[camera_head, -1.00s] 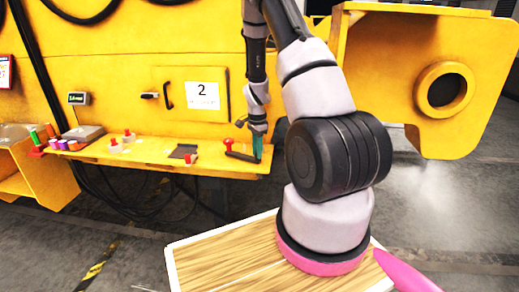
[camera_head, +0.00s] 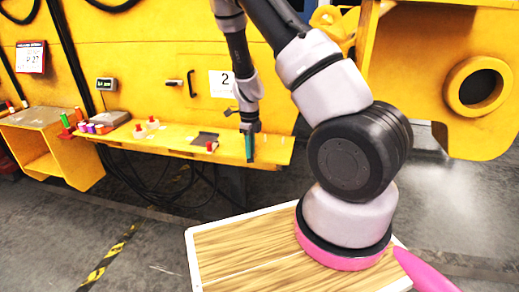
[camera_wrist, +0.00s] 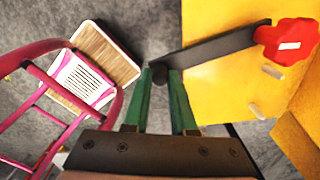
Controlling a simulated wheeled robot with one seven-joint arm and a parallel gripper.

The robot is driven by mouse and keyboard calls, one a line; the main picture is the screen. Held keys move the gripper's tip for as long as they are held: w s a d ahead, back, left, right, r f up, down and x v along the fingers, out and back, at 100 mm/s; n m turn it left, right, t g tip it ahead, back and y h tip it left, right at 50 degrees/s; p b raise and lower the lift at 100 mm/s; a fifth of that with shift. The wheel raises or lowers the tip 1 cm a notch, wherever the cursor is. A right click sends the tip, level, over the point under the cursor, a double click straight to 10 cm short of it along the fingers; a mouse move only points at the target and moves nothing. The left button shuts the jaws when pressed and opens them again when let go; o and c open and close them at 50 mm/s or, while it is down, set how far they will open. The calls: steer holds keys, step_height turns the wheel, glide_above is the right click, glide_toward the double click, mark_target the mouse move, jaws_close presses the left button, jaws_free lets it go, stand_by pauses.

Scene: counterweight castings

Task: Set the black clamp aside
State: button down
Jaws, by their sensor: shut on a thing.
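The black clamp (camera_wrist: 215,50) is a dark flat bar with a red knob (camera_wrist: 290,40) at its right end in the wrist view. My gripper (camera_wrist: 161,76) has green fingers shut on the bar's left end. The bar slants up to the right, over the edge of the yellow shelf (camera_wrist: 215,95). In the head view my gripper (camera_head: 249,148) points down over the right part of the shelf (camera_head: 272,153). The clamp cannot be made out clearly there.
Small pale pegs (camera_wrist: 255,110) stand on the shelf. A dark plate (camera_head: 205,138) with a red-knobbed piece lies left of my gripper, with white-and-red pieces (camera_head: 152,123) and coloured cylinders (camera_head: 90,127) farther left.

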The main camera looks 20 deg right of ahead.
steer(key=shift+w+a+m, duration=0.3)
steer(key=shift+a+m, duration=0.25)
steer(key=shift+a, duration=0.05)
steer(key=shift+w+a+m, duration=0.3)
steer(key=shift+a+m, duration=0.3)
steer(key=shift+w+a+m, duration=0.3)
steer(key=shift+a+m, duration=0.25)
steer(key=shift+a, duration=0.05)
steer(key=c, duration=0.7)
jaws_free()
steer(key=shift+w+a, duration=0.1)
step_height(320, 180, up, 11)
steer(key=shift+f, duration=0.1)
